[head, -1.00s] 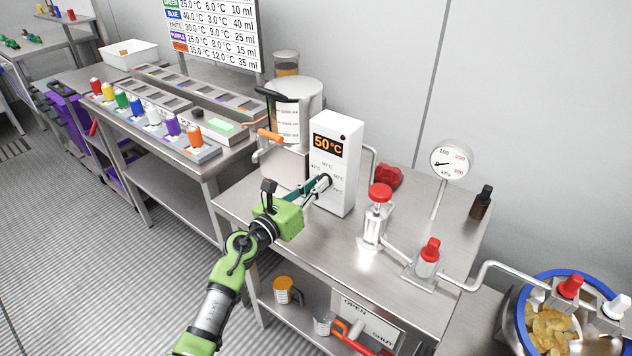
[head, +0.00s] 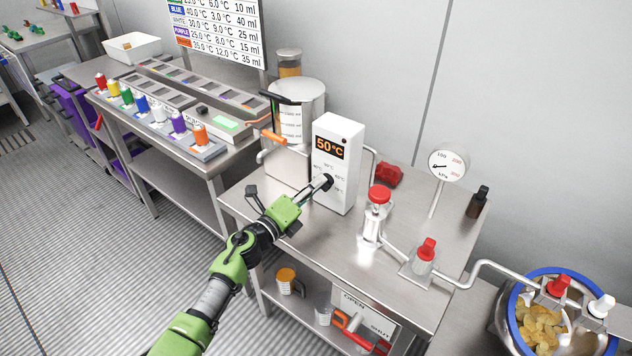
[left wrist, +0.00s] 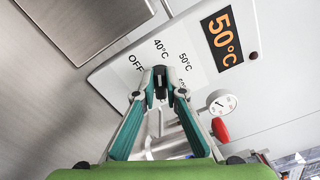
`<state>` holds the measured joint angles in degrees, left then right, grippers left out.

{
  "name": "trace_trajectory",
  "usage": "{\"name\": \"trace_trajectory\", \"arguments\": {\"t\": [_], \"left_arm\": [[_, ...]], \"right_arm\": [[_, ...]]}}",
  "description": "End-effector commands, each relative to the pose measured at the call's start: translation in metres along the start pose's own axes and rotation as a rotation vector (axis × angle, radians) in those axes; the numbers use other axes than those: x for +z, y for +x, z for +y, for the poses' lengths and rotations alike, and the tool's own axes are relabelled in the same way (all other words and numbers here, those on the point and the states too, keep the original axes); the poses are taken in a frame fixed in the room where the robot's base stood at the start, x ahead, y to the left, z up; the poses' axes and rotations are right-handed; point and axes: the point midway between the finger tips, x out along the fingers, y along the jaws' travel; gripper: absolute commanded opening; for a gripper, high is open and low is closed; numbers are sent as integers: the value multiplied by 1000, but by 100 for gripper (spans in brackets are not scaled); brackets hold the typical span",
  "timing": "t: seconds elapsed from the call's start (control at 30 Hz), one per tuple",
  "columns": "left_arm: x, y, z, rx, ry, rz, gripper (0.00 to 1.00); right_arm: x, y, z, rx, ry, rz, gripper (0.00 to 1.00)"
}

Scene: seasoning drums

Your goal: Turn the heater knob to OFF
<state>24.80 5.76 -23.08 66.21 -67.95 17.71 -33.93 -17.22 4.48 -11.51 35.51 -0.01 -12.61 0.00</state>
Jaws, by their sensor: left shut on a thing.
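The heater is a white upright box (head: 347,135) on the steel table. Its display (head: 329,147) reads 50°C. The dark heater knob (head: 327,181) is on its front face, and it also shows in the left wrist view (left wrist: 160,80). My left gripper (head: 321,185) is shut on the knob; its teal fingers (left wrist: 160,89) flank it in the left wrist view. Labels OFF (left wrist: 135,62), 40°C and 50°C are readable there; another label is partly hidden by a finger. I cannot tell which label the knob points to. My right gripper is not in view.
A steel pot (head: 298,105) with an orange-handled lever stands left of the heater. A red-topped valve (head: 378,197), a pressure gauge (head: 447,165) and a dark bottle (head: 478,202) stand to the right. Colored drums line the left table.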

Motion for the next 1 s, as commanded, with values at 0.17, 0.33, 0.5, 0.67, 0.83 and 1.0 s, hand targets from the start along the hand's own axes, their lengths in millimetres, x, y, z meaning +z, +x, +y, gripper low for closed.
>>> {"name": "trace_trajectory", "arguments": {"t": [0.17,0.33,0.5,0.67,0.83,1.0], "left_arm": [[4,1,-3,-4,-169,-5,0],[4,2,-1,-5,-330,-5,0],[3,2,0,-5,-492,-4,0],[3,1,2,-5,-637,-4,0],[2,2,3,-6,-772,-3,0],[1,2,4,-7,-876,-3,0]], "right_arm": [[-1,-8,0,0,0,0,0],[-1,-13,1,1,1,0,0],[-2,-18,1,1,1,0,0],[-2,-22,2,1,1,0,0],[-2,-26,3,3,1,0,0],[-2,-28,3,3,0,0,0]]}}
